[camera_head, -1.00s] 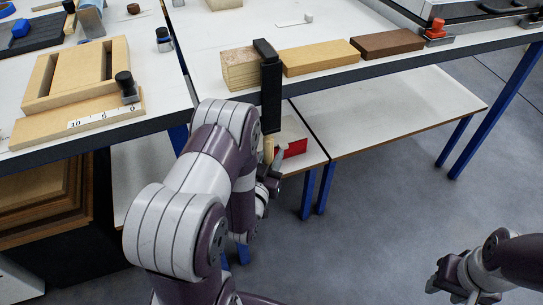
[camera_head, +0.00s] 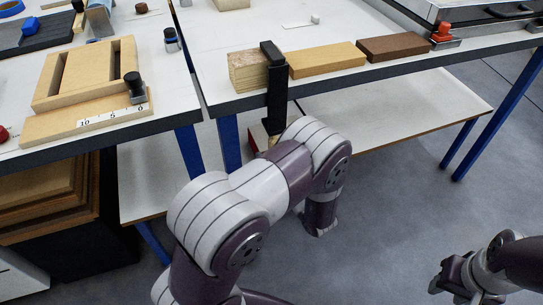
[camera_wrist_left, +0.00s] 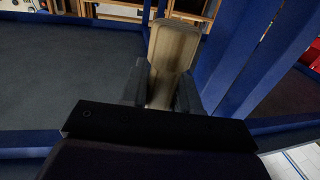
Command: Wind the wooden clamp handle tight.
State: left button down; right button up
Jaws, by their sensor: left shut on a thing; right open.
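The black clamp (camera_head: 275,88) hangs over the front edge of the white table, at the right end of the layered wood block (camera_head: 247,71). A small part of its pale wooden handle (camera_head: 272,142) shows below it, above my arm. In the left wrist view the wooden handle (camera_wrist_left: 172,55) stands between the dark fingers of my left gripper (camera_wrist_left: 161,88), which is shut on it. In the head view my left arm hides this gripper. My right gripper (camera_head: 447,278) is open and empty at the lower right, away from the tables.
A yellowish block (camera_head: 327,59) and a brown block (camera_head: 392,46) lie to the right of the clamp. A lower shelf (camera_head: 390,105) and blue table legs (camera_head: 500,108) stand close to my left arm. Open floor (camera_head: 400,200) lies in front.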

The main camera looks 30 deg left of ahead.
pick_arm(q)
jog(key=shift+s+n+g+h+p, duration=0.35)
jog(key=shift+n+g+p, duration=0.25)
jog(key=shift+n+g, duration=2.2)
jog(key=shift+s+n+g+h+p, duration=0.5)
jog(key=shift+n+g, duration=1.25)
jog(key=shift+g, duration=2.2)
jog(key=shift+s+n+g+h+p, duration=0.15)
jog(key=shift+n+g+p, duration=0.6)
jog(key=shift+n+g, duration=2.05)
jog(key=shift+m+g, duration=0.55)
jog(key=c, duration=0.9)
grip_release()
